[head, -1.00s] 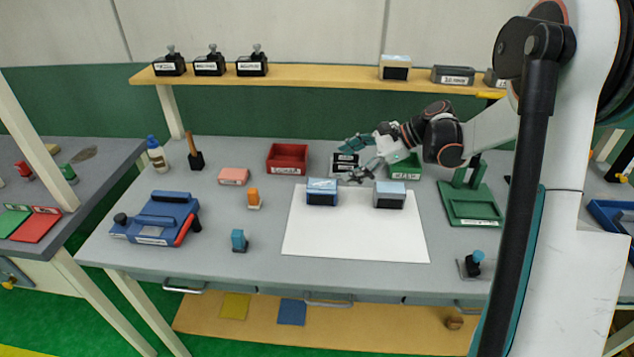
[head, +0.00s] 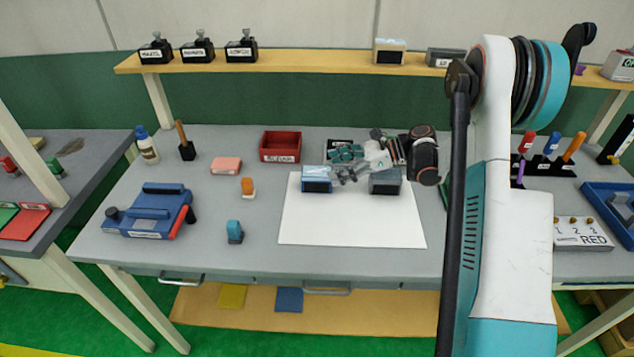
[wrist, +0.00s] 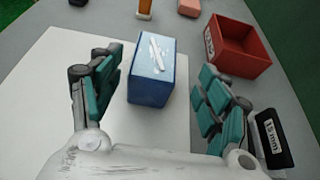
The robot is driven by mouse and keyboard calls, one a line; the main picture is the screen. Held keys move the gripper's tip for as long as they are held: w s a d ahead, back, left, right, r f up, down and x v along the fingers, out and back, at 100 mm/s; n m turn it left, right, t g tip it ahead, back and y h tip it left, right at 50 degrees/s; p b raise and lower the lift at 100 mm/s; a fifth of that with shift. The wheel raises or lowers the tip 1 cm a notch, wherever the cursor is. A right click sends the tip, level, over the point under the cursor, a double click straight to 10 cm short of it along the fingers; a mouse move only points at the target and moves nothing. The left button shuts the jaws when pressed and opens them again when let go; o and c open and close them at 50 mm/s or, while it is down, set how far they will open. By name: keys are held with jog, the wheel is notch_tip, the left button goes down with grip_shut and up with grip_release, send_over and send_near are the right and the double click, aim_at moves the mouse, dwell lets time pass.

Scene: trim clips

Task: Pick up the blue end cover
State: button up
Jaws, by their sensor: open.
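A blue box-shaped piece with a pale, streaked top, which I take for the blue end cover (head: 316,185), sits on the white sheet (head: 350,225). In the wrist view the blue piece (wrist: 150,85) lies ahead between my fingers, nearer the left one, with no clear contact. My gripper (head: 348,165) is open and empty, just right of and behind it in the head view; it also shows in the wrist view (wrist: 152,88). A similar grey-blue piece (head: 385,186) stands to the right on the sheet, below my wrist.
A red bin (head: 281,158) stands behind the sheet. An orange piece (head: 248,187), a small blue piece (head: 235,235), a pink block (head: 226,166) and a blue device (head: 148,215) lie to the left. The sheet's front is clear.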

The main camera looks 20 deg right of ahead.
aim_at(320, 171)
jog(key=shift+s+b+x, duration=0.15)
jog(key=shift+b+x, duration=0.35)
jog(key=shift+x, duration=1.1)
jog(key=shift+s+b+x, duration=0.1)
jog(key=shift+b+x, duration=0.4)
jog(key=shift+x, duration=1.1)
jog(key=shift+a+r, duration=0.1)
jog(key=shift+r, duration=0.05)
jog(key=c, duration=1.2)
